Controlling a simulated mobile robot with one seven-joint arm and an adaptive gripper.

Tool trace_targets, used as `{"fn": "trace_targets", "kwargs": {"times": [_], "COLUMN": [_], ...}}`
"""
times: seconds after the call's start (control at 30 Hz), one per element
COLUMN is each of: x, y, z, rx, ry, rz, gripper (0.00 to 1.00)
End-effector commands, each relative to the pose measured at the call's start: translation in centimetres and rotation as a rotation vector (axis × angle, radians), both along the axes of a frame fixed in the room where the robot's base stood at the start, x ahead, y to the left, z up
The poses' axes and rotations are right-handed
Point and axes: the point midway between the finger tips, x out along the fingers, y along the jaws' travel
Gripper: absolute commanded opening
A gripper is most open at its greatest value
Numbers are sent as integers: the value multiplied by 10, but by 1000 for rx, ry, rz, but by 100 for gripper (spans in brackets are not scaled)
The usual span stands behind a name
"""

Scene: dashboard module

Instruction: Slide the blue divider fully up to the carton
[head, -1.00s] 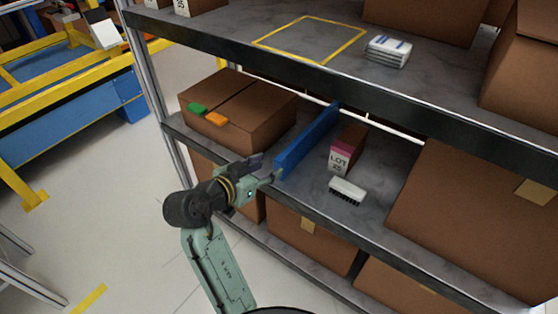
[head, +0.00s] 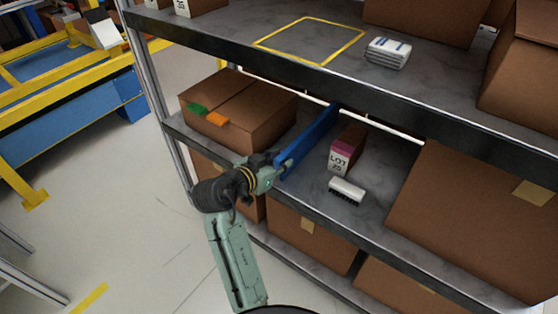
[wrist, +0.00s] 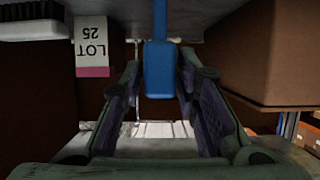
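The blue divider (head: 308,140) stands upright on the middle shelf, running front to back. The brown carton (head: 238,120) with a green and an orange tab is to its left, with a strip of bare shelf between them. My gripper (head: 277,168) is at the divider's front end. In the wrist view, which is upside down, my gripper (wrist: 160,82) is open, one finger on each side of the divider (wrist: 159,68). Gaps show beside the divider, though contact near the fingertips is hard to tell. The carton (wrist: 270,50) is at the right there.
Right of the divider are a LOT 25 box (head: 346,150) and a white brush (head: 346,190) with dark bristles. A large brown box (head: 470,220) fills the shelf's right. The upper shelf's edge (head: 290,85) overhangs, with a white rod at the back.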

Motion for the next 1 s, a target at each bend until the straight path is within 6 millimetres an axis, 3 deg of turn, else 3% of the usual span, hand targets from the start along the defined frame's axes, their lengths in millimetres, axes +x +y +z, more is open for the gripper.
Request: {"fn": "trace_targets", "kwargs": {"times": [0.4,1.0], "x": [0,0], "y": [0,0], "z": [0,0], "rx": [0,-1], "ry": [0,1], "rz": [0,0], "gripper": [0,0]}}
